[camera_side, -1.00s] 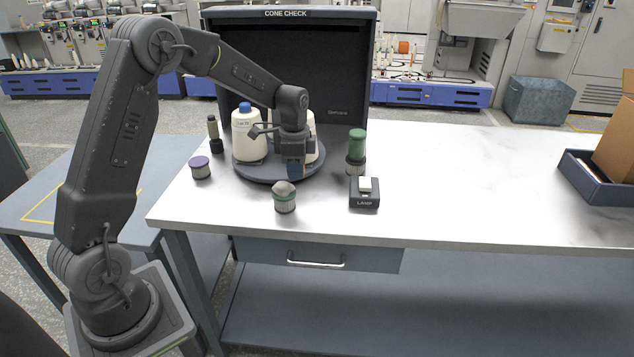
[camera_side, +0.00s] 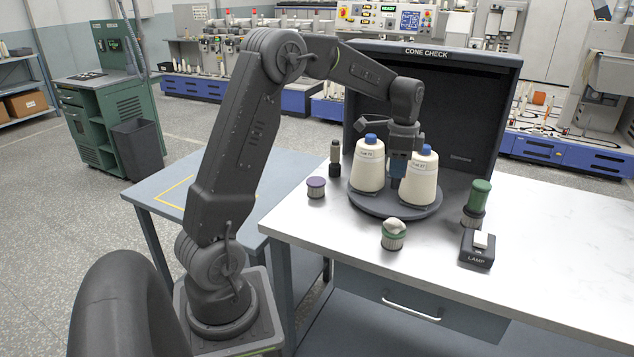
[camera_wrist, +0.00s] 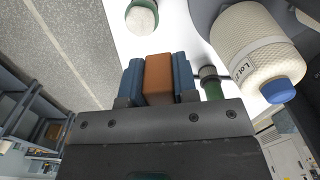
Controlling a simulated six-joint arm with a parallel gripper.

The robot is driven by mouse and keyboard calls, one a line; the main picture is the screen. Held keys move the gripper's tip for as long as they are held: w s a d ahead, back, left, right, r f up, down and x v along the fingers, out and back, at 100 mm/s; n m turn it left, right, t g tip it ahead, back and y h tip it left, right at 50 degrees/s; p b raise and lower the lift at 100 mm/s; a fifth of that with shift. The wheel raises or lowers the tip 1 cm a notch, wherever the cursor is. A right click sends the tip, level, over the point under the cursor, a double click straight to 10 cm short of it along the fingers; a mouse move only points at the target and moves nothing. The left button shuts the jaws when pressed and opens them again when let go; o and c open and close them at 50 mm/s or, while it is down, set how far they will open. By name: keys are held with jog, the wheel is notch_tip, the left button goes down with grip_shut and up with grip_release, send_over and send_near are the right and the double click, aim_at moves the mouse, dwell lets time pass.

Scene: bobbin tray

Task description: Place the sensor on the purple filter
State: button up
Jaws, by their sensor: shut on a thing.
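The purple filter (camera_side: 316,188), a short pleated cylinder with a purple top, stands on the table left of the turntable, apart from my gripper. Its top looks bare. A green-ringed filter (camera_side: 393,239) with a whitish lump on top stands at the front; that lump also shows in the wrist view (camera_wrist: 142,18).
White yarn cones with blue tips (camera_side: 368,165) (camera_side: 422,180) stand on the turntable (camera_side: 375,203) before the black booth (camera_side: 480,110). A dark post (camera_side: 335,158) stands behind the purple filter. A green cylinder (camera_side: 478,197) and lamp switch (camera_side: 477,250) are at right. The front-left table is clear.

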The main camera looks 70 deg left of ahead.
jog(key=s+a+n, duration=0.4)
jog(key=a+n, duration=0.4)
jog(key=a, duration=0.5)
jog(key=n, duration=0.8)
send_over(315, 181)
jog(key=shift+d+f, duration=0.15)
jog(key=shift+f, duration=6.35)
jog(key=shift+f, duration=0.2)
jog(key=o, duration=0.9)
jog(key=shift+r, duration=0.1)
